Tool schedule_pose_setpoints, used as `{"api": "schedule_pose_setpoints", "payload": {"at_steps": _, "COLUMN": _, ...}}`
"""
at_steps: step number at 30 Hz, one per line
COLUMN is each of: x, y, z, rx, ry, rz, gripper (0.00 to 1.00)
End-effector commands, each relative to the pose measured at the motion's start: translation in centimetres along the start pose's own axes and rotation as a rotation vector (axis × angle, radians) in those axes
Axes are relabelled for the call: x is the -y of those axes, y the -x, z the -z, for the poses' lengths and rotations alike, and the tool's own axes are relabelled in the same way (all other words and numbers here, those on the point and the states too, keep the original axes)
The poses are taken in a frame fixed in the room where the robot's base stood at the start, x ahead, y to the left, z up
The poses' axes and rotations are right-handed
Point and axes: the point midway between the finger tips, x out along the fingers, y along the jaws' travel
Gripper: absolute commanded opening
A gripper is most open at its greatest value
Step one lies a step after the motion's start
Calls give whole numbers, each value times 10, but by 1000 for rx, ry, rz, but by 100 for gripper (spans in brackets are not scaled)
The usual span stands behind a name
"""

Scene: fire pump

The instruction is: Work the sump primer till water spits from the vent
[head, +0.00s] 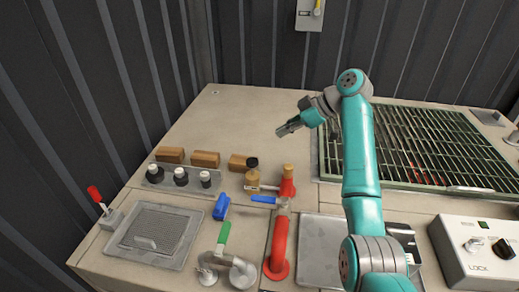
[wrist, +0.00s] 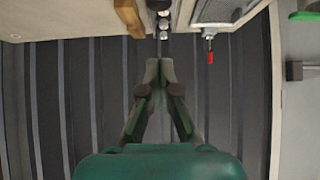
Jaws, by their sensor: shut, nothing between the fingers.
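No part is clearly labelled as the sump primer or the vent, so I cannot tell which they are. A red-handled lever (head: 95,194) stands on a small grey base at the bench's left edge; its red grip (wrist: 210,57) also shows in the wrist view. A red pipe (head: 279,245) rises at the front with a blue lever (head: 263,199) at its top. A green-handled grey fitting (head: 224,232) stands left of it. Behind are a red fitting (head: 287,182) and a brass one (head: 252,178). My gripper (head: 281,131) is shut and empty, above the bench behind these; its fingers (wrist: 160,68) meet in the wrist view.
A framed grey mesh panel (head: 155,236) lies in front. A green grating (head: 420,148) covers the back right. A control box (head: 480,250) is at front right. The back left is clear.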

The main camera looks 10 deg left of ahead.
Motion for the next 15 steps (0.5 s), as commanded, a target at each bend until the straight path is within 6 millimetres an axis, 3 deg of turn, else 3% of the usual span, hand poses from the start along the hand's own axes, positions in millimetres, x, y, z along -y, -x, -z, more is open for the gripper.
{"api": "schedule_pose_setpoints", "payload": {"at_steps": 9, "x": 0, "y": -2, "z": 0, "rx": 0, "ry": 0, "rz": 0, "gripper": 0}}
{"api": "schedule_pose_setpoints", "payload": {"at_steps": 15, "x": 1, "y": -24, "z": 0, "rx": 1, "ry": 0, "rz": 3, "gripper": 0}}
